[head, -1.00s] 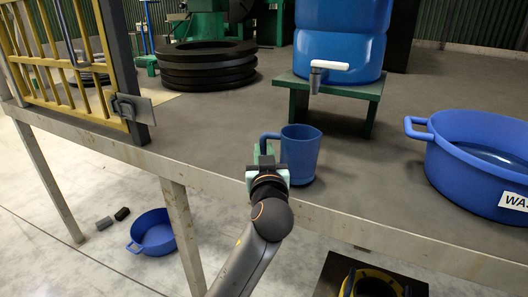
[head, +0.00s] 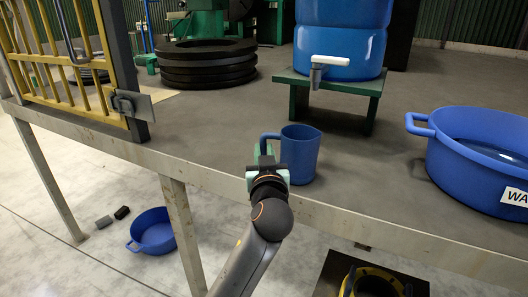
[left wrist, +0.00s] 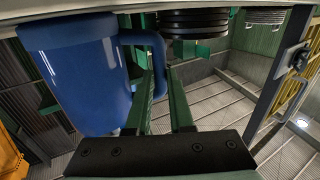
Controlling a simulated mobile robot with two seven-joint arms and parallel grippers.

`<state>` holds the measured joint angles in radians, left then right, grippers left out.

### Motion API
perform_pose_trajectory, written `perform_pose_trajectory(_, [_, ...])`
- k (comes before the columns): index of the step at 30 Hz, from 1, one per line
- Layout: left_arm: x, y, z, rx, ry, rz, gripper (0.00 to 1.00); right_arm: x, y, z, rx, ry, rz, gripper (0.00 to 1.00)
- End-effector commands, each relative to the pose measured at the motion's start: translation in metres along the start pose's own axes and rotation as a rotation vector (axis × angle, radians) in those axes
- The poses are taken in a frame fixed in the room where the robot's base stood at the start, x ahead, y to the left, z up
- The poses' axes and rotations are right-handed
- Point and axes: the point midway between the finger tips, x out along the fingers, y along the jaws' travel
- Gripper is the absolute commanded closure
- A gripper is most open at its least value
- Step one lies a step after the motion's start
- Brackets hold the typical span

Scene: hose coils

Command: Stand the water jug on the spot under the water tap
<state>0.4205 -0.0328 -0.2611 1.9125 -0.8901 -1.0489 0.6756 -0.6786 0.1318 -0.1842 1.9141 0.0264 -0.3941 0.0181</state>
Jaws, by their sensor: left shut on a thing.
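The blue water jug (head: 300,155) stands upright, at or just above the near edge of the grey platform; I cannot tell whether its base touches. My left gripper (head: 266,160) is shut on the jug's handle, at the jug's left side. In the left wrist view the jug (left wrist: 75,75) shows large at left, its handle (left wrist: 155,60) running between the gripper's green fingers (left wrist: 162,100). The water tap (head: 330,62) has a white lever and grey spout, on the front of a blue tank (head: 340,45), behind and right of the jug. My right gripper is not in view.
The tank stands on a green stand (head: 345,84). A blue tub (head: 465,160) with a label stands at the right. Black tyres (head: 207,67) lie stacked behind left, and a yellow gate (head: 75,50) stands at left. The platform between jug and stand is clear.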

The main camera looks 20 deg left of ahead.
Motion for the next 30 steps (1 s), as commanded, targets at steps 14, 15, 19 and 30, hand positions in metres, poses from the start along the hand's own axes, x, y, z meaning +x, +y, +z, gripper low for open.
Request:
perform_pose_trajectory(14, [0.0000,0.0001,-0.0002,0.000,0.000,0.000,0.45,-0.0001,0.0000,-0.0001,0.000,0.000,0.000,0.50])
perform_pose_trajectory(15, [0.0000,0.0001,-0.0002,0.000,0.000,0.000,0.45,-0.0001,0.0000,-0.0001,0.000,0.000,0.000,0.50])
perform_pose_trajectory(19, [0.0000,0.0001,0.0005,0.001,-0.001,0.000,0.45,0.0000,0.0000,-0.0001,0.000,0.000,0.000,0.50])
perform_pose_trajectory(30, [-0.0010,0.0002,0.0003,0.001,-0.001,0.000,0.45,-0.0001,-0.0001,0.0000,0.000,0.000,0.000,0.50])
